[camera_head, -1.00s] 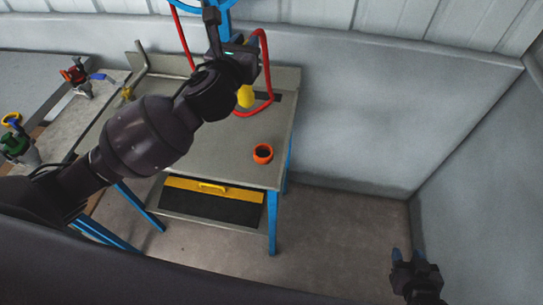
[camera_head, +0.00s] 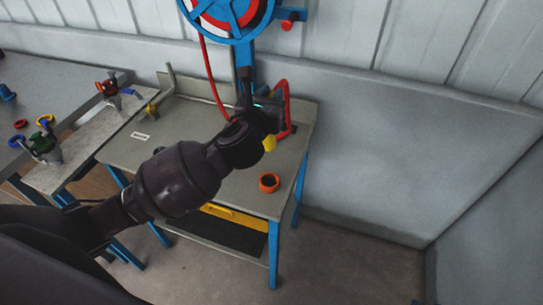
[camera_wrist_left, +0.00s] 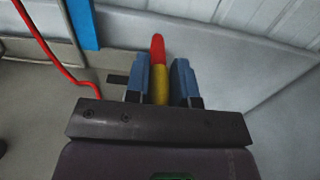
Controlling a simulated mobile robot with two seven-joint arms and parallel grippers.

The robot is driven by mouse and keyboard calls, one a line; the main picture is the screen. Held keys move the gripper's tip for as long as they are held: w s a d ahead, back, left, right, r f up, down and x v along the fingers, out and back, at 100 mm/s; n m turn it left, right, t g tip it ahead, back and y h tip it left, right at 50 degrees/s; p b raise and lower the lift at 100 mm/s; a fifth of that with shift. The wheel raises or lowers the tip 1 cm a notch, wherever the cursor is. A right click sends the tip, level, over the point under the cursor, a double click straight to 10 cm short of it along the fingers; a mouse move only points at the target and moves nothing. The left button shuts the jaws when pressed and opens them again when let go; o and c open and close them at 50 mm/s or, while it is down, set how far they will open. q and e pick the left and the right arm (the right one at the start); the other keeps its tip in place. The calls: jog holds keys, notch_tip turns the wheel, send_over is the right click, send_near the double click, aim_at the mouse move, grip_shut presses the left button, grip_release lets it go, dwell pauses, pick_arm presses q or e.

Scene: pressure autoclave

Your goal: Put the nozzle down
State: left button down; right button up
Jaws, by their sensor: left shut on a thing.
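The nozzle is red and yellow; in the left wrist view the nozzle (camera_wrist_left: 159,72) stands between the two blue fingers of my left gripper (camera_wrist_left: 161,80), which is shut on it. In the head view the left gripper (camera_head: 266,112) is over the back right part of the workbench, mostly hidden by my own wrist. A yellow part of the nozzle (camera_head: 269,143) shows just below it. A red hose (camera_head: 284,88) curves beside the gripper. The height above the bench top is hard to tell. My right gripper is out of view.
The grey workbench (camera_head: 185,115) has blue legs. An orange ring (camera_head: 269,182) sits near its front right corner. A blue hose reel (camera_head: 232,12) stands behind. Valves, one with a green body (camera_head: 43,145), stand at the left. The bench's front right is clear around the ring.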

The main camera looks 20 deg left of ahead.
aim_at(269, 144)
pick_arm(q)
notch_tip(269, 144, down, 16)
jog(key=b, duration=0.4)
jog(key=shift+r, duration=0.2)
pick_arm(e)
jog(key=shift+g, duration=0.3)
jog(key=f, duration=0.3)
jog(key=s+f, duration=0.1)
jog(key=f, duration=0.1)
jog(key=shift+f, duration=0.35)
pick_arm(q)
jog(key=shift+f, duration=0.1)
jog(key=c, duration=1.4)
grip_release()
jog(key=shift+f, duration=0.15)
jog(key=o, duration=0.4)
jog(key=shift+o, duration=0.2)
